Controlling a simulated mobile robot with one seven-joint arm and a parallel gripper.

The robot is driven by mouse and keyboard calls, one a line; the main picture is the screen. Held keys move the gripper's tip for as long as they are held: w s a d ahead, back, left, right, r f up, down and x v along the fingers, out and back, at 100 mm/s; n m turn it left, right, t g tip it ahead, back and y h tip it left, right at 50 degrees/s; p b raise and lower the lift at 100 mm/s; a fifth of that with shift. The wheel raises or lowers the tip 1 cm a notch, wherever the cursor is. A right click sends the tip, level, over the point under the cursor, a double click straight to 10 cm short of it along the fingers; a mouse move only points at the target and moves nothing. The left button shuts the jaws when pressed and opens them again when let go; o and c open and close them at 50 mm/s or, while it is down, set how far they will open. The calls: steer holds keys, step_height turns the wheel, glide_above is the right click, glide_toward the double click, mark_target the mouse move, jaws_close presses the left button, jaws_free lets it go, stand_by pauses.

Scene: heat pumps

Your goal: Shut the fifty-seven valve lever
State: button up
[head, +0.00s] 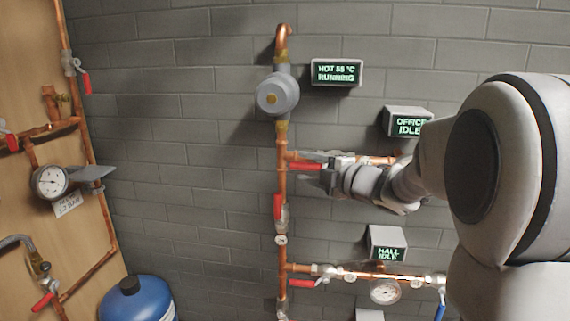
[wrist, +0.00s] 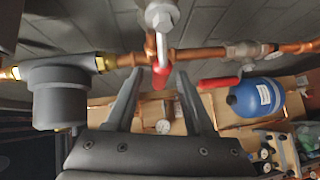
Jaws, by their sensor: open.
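My gripper (head: 331,174) reaches left from the arm to the upper branch pipe. Its open fingers (wrist: 160,73) stand on either side of a red lever (wrist: 161,77) on a white-grey valve, seen nearly end-on in the wrist view; I cannot tell whether they touch it. In the head view this red lever (head: 304,167) points left along the branch. Another red lever (head: 277,206) lies along the vertical pipe below; it also shows in the wrist view (wrist: 218,82). The top display (head: 336,73) seems to read HOT 55 °C RUNNING. I read no fifty-seven.
A grey pump (head: 278,93) sits on the vertical pipe above. The OFFICE IDLE display (head: 408,122) is just above my wrist. The lower branch has another red lever (head: 302,283) and a gauge (head: 385,291). A blue tank (head: 138,299) stands lower left.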

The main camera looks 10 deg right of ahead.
steer(key=shift+x, duration=0.9)
jaws_close()
stand_by(0.9)
